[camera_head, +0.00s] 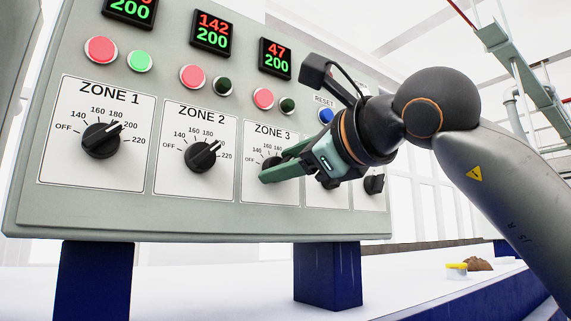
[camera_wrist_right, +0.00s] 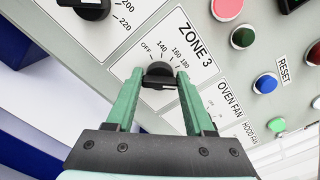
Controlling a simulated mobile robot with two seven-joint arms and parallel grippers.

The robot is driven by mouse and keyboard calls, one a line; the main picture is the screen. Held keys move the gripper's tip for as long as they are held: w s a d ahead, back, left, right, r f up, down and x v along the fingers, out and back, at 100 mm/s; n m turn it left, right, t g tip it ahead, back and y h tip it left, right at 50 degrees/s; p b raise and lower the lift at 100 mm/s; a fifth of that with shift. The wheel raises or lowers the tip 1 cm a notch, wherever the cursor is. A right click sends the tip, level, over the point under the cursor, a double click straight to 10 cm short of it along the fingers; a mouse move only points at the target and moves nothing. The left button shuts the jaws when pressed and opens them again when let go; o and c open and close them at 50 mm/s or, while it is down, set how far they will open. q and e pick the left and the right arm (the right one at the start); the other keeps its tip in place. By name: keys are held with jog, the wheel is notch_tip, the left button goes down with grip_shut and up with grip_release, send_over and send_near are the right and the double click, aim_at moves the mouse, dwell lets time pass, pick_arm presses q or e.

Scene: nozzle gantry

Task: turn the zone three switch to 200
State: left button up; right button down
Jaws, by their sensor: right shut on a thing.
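The zone three switch (camera_head: 268,162) is a black rotary knob on the panel labelled ZONE 3. My right gripper (camera_head: 280,168) reaches it from the right, and its green fingers hide part of the knob and the dial in the head view. In the right wrist view the knob (camera_wrist_right: 158,73) sits between the two fingertips, which are shut on its sides. The scale marks OFF, 140, 160 and 180 show around it there; the 200 mark is hidden. I cannot clearly tell which mark the pointer faces. My left gripper is in neither view.
The zone 1 knob (camera_head: 101,141) and zone 2 knob (camera_head: 203,156) are to the left. The zone 3 display (camera_head: 275,58) reads 47 over 200. A blue RESET button (camera_head: 326,116) and more knobs (camera_head: 374,184) stand close to my right gripper.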

dwell(0.4)
jog(key=c, duration=0.6)
grip_release()
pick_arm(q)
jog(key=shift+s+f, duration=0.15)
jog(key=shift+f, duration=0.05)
pick_arm(e)
jog(key=o, duration=0.3)
pick_arm(q)
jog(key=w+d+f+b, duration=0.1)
jog(key=b, duration=0.1)
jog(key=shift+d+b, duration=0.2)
jog(key=shift+b, duration=0.1)
pick_arm(e)
jog(key=v, duration=1.2)
jog(key=shift+s+d, duration=0.15)
jog(key=shift+s, duration=0.1)
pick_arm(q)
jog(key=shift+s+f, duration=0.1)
